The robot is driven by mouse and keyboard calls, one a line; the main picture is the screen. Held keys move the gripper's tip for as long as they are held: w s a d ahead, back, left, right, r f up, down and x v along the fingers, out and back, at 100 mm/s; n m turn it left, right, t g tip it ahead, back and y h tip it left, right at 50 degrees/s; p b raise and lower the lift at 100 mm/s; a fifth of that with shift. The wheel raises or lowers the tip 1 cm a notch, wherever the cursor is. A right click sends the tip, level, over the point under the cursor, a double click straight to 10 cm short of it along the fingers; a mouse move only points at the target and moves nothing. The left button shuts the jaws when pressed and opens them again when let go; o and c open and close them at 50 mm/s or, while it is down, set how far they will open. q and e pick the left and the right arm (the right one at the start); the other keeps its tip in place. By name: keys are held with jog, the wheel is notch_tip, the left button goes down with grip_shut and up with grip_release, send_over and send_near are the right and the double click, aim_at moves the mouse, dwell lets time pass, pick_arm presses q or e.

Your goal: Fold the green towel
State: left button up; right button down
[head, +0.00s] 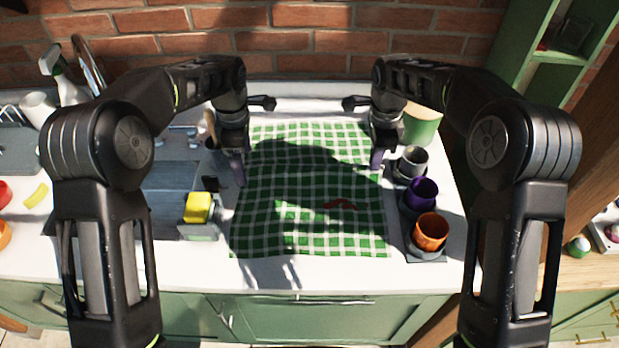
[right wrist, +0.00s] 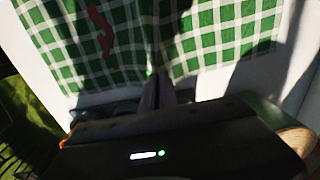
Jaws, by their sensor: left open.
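The green-and-white checked towel (head: 300,215) lies spread on the white counter, with a shadow over its middle. It fills the upper part of the right wrist view (right wrist: 215,35). My left gripper (head: 238,172) is at the towel's left edge, pointing down, and is open. My right gripper (head: 377,160) is at the towel's right edge. In the right wrist view its fingers (right wrist: 158,88) are close together on the towel's edge, and a crease runs from their tips. The exact contact is dark.
Grey, purple (head: 422,193) and orange (head: 432,231) cups stand right of the towel. A sink (head: 168,190) and a yellow sponge (head: 198,207) in a holder are to the left. A brick wall (head: 310,42) stands behind. A reddish shape (head: 345,204) shows on the towel.

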jog(key=shift+r+p, duration=0.8)
jog(key=shift+f, duration=0.15)
pick_arm(q)
jog(key=shift+r, duration=2.75)
notch_tip(320, 180, up, 8)
jog(key=shift+f, duration=0.25)
pick_arm(e)
jog(key=c, duration=2.1)
grip_release()
jog(key=o, duration=0.5)
